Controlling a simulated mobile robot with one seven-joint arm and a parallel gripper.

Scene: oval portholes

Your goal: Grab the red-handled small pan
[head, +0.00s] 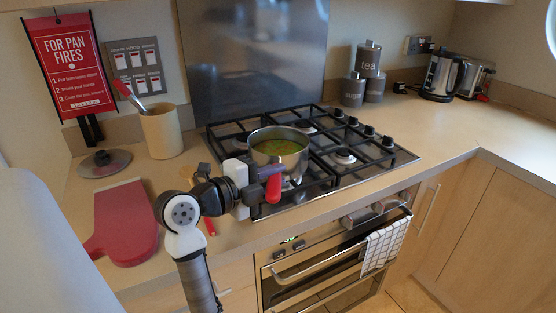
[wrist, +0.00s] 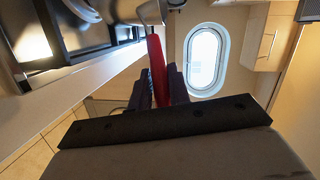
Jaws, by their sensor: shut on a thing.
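The small pan (head: 280,150) is a steel pot holding a green and orange soup-like content. It sits over the front left part of the black hob (head: 335,160). Its red handle (head: 273,188) points toward the front of the counter. My gripper (head: 262,183) is at the handle, with its jaws shut on it. In the wrist view the red handle (wrist: 157,70) stands between the two dark fingers of my gripper (wrist: 158,85). I cannot tell whether the pan rests on the grate or is slightly raised.
A red chopping board (head: 125,222), a glass lid (head: 104,162) and a utensil pot (head: 161,132) stand left of the hob. Grey canisters (head: 369,62), a kettle (head: 441,77) and a toaster (head: 476,80) stand at the back right. The right counter is clear.

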